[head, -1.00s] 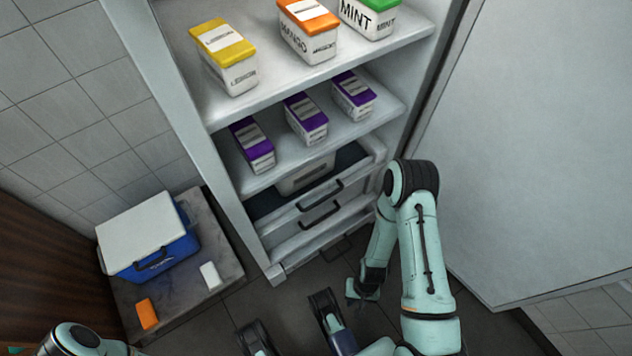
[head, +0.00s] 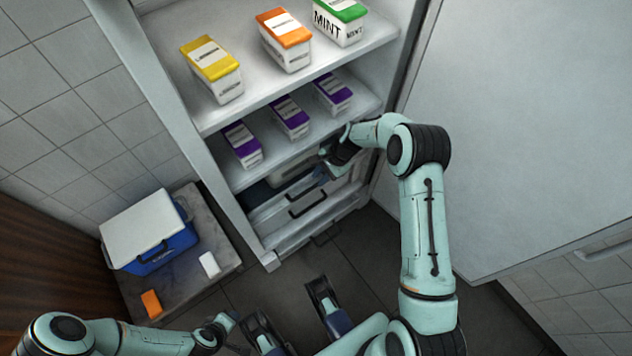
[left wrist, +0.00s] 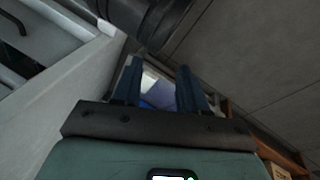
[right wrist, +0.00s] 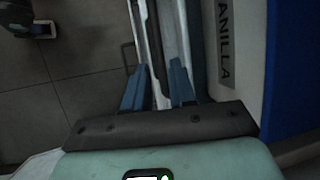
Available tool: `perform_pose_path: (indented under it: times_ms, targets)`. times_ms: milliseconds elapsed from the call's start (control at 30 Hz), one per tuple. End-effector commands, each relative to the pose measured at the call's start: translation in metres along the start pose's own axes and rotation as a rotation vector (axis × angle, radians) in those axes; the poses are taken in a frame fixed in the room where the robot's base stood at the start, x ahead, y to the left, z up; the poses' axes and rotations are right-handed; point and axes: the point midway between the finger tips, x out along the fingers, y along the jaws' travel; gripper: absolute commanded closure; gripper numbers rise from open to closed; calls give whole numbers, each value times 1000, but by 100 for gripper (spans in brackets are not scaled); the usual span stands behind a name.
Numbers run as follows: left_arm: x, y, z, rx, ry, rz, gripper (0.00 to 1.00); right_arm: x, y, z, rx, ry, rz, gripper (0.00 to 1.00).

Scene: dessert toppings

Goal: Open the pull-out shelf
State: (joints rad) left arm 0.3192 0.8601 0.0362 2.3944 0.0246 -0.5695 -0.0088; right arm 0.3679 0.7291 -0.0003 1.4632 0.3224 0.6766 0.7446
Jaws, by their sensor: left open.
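The white cabinet (head: 194,165) stands ahead with its lower pull-out shelf (head: 268,212) below the purple-lidded tubs. A dark handle (head: 308,201) is on a front there. My right gripper (head: 328,172) is at the right part of this lower section, partly hidden by its arm. In the right wrist view, the right fingers (right wrist: 158,85) lie on either side of a narrow pale and dark edge; whether they touch it is unclear. A white tub marked VANILLA (right wrist: 222,50) is beside them. My left gripper (head: 224,322) is low at left; its fingers (left wrist: 160,88) are apart and empty.
A blue cooler with a white lid (head: 150,230) stands on a grey stand (head: 222,262) at left, with a white item (head: 209,263) and an orange item (head: 151,303) there. A large pale door (head: 520,130) is on the right. The floor before the cabinet looks clear.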

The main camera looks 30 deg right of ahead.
Motion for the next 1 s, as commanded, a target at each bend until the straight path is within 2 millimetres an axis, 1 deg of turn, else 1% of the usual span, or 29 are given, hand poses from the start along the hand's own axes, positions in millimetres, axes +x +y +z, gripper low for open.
perform_pose_path:
  times_ms: [33, 100, 233, 400, 633, 667, 700, 733, 1000]
  targets:
    - [4, -2, -3, -1, 9, -1, 57, 12, 1, -1, 0, -1, 3, 75]
    - [7, -2, -7, -2, 20, -2, 57, 23, 1, -1, 0, 0, 2, 75]
    - [11, -4, -13, -3, 38, -3, 57, 37, 1, -1, -1, 0, 2, 75]
    - [12, -5, -17, -4, 50, -4, 57, 44, 0, -1, -1, 2, 0, 75]
    - [12, -4, -17, -4, 51, -4, 57, 44, 0, 0, -2, 2, 0, 75]
    - [12, -4, -17, -4, 51, -4, 57, 44, 0, 0, -2, 2, 0, 84]
    - [12, -4, -17, -4, 50, -4, 57, 44, 0, 0, -2, 2, 0, 97]
    - [12, -4, -17, -4, 50, -4, 57, 44, 0, 0, -2, 2, 0, 100]
    - [12, -4, -17, -4, 49, -4, 57, 44, 1, -1, -2, 2, 0, 100]
